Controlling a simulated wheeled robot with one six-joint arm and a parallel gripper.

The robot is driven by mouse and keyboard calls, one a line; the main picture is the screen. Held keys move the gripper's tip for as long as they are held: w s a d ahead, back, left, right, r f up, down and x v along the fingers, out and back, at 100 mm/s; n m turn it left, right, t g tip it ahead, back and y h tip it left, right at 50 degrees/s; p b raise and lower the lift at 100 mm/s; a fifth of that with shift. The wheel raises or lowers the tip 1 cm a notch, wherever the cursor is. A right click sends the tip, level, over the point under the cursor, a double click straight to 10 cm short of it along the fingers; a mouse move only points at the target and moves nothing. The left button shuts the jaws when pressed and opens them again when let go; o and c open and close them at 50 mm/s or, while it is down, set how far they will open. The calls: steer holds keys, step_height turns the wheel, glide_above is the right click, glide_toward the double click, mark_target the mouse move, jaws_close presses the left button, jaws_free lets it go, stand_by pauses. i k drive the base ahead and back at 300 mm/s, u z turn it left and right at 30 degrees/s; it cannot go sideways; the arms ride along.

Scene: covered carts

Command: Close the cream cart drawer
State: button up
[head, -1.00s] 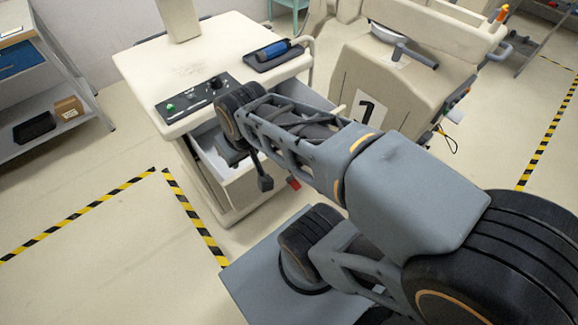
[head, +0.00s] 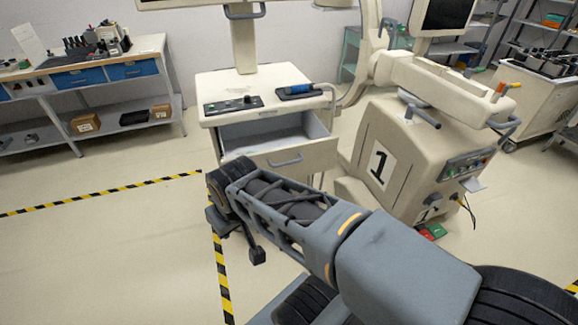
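The cream cart (head: 228,86) stands at the back centre of the head view. Its top drawer (head: 292,158) is pulled out, and the grey inside shows. The drawer front carries a grey bar handle (head: 285,160). My arm reaches from the lower right to the left, in front of the cart. My gripper (head: 222,222) is at the arm's far end, left of and lower in the picture than the drawer front. It appears apart from the drawer. Its fingers are small and partly hidden by my wrist, so their opening does not show.
A cream machine marked 1 (head: 425,160) stands close to the cart's right. A workbench with blue drawers (head: 105,72) stands at the back left. Black and yellow tape (head: 110,191) marks the floor. The floor left of the cart is clear.

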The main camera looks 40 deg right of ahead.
mark_target(294, 146)
steer(key=z, duration=0.8)
steer(key=i, duration=0.9)
steer(key=z, duration=2.9)
steer(key=k, duration=0.8)
steer(key=u, duration=1.75)
